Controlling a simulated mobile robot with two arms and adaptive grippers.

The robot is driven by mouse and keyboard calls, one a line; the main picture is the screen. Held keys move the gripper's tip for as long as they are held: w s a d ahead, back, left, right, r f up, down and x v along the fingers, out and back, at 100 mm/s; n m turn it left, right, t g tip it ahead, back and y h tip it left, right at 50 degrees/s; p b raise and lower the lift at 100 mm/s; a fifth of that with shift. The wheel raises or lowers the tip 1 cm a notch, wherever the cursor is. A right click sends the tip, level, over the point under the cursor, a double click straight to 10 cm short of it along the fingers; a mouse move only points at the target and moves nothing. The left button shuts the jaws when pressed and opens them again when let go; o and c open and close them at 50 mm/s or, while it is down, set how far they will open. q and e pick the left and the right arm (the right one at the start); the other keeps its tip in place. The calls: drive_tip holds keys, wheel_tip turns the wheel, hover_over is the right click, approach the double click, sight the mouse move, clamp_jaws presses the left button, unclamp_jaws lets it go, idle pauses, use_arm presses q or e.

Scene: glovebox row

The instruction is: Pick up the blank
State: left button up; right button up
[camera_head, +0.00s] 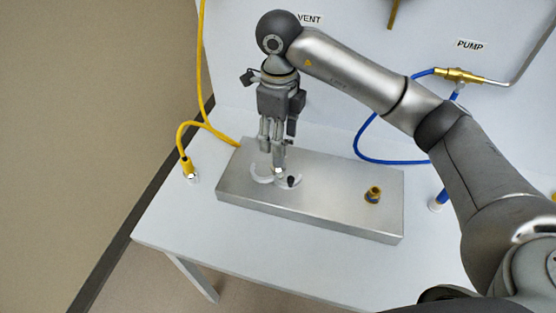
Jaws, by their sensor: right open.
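My right gripper (276,163) points down over the left part of a flat steel block (330,212). It is open, with its fingertips low, close to a pale curved piece (262,178) and a small dark piece (291,181) on the block's top. The fingers partly hide these pieces, and I cannot tell whether they touch. A small brass fitting (373,194) with a dark base stands upright on the block's right part, apart from the gripper. I cannot tell for sure which of these is the blank. My left gripper is not in view.
The block lies on a white table (170,232). A yellow hose (204,80) ends in a fitting (189,172) left of the block. A blue hose (380,161) runs behind it to a brass connector (459,75) below the PUMP label (470,44). The table's front left is clear.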

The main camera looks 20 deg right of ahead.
sight(278, 160)
wheel_tip(278, 160, down, 3)
drive_tip(key=shift+d+r, duration=0.1)
drive_tip(key=f+p, duration=0.2)
drive_tip(key=f, duration=0.2)
drive_tip(key=shift+w+f+p, duration=0.1)
drive_tip(key=shift+w+p, duration=0.1)
drive_tip(key=shift+p, duration=0.15)
drive_tip(key=shift+f, duration=0.55)
clamp_jaws()
